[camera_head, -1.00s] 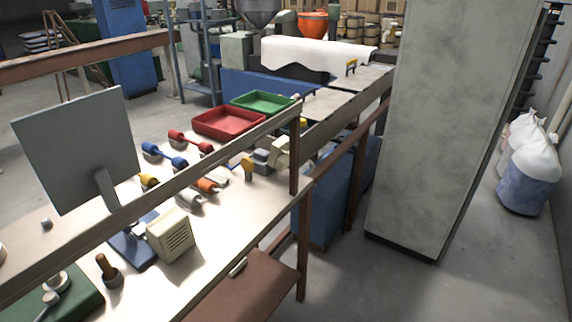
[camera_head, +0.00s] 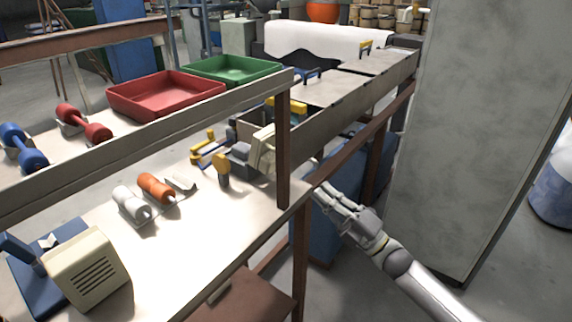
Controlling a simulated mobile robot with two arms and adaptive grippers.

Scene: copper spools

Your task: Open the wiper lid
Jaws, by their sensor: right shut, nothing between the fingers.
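Two flat grey lids lie in a row on the long trough behind the wooden post. The nearer lid (camera_head: 335,92) has a blue handle (camera_head: 308,76); the farther lid (camera_head: 385,63) has a yellow handle (camera_head: 366,47). Both lie flat. I cannot tell which one is the wiper lid. My right gripper (camera_head: 320,190) reaches in from the lower right. It is shut and empty beside the right end of the bench, just right of the post and below the lids, apart from them. My left gripper is out of view.
The post (camera_head: 284,150) and rail (camera_head: 140,138) stand before the bench. A beige-and-grey device (camera_head: 262,150) sits by the post. Red (camera_head: 165,95) and green (camera_head: 232,68) trays and several spools lie on the left. A grey cabinet (camera_head: 485,130) stands right, with open floor before it.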

